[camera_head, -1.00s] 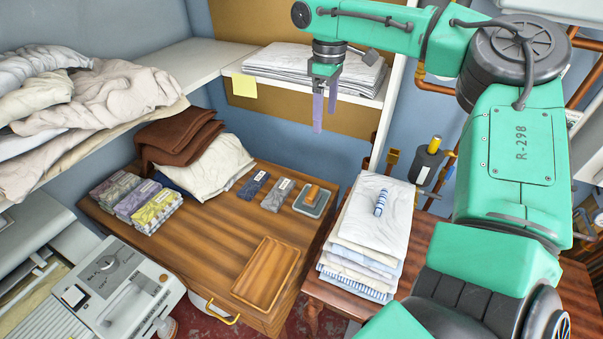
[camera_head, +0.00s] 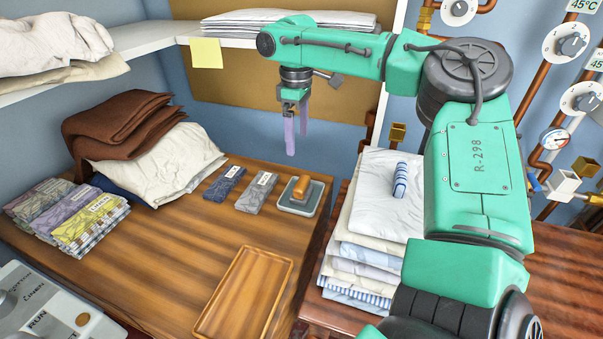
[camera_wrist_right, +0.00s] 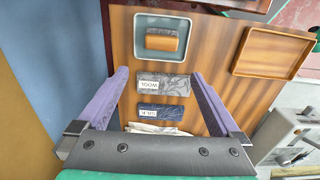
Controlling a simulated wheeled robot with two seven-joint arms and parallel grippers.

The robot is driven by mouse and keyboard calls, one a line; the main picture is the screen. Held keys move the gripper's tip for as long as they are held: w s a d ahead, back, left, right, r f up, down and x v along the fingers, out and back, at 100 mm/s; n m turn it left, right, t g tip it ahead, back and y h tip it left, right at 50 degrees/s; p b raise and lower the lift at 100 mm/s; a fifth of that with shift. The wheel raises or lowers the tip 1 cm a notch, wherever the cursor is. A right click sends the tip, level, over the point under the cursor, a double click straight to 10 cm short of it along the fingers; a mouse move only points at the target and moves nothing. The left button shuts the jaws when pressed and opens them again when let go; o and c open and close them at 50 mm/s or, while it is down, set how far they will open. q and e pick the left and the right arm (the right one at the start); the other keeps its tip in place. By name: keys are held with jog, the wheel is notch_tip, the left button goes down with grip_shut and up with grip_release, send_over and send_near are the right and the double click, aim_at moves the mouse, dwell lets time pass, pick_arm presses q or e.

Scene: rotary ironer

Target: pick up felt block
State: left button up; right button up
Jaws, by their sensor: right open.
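An orange-brown block (camera_head: 301,187), apparently the felt block, sits in a grey square dish (camera_head: 284,205) at the back right of the wooden table. In the right wrist view the block (camera_wrist_right: 162,40) lies in its dish (camera_wrist_right: 140,28), beyond my fingertips. My right gripper (camera_head: 296,143) is open and empty, with two purple fingers pointing down above and behind the dish in the head view. In the wrist view the gripper's fingers (camera_wrist_right: 160,74) stand apart on either side of the grey WOOL packet (camera_wrist_right: 163,82). My left gripper is not in view.
A navy packet (camera_head: 222,187) and the grey packet (camera_head: 257,192) lie left of the dish. An empty wooden tray (camera_head: 268,255) is in front. A folded linen stack with a blue striped roll (camera_head: 401,180) stands right. A shelf (camera_head: 150,40) runs behind.

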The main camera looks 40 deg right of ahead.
aim_at(297, 183)
notch_tip(297, 183, down, 16)
jog(key=shift+a+r, duration=0.1)
jog(key=shift+r, duration=0.15)
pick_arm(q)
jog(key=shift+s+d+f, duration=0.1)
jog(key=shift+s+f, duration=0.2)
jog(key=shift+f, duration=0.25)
pick_arm(e)
jog(key=c, duration=1)
jog(key=shift+r, duration=0.15)
pick_arm(q)
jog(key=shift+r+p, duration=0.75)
jog(key=shift+p, duration=0.2)
pick_arm(e)
notch_tip(297, 183, up, 20)
jog(key=shift+f, duration=0.1)
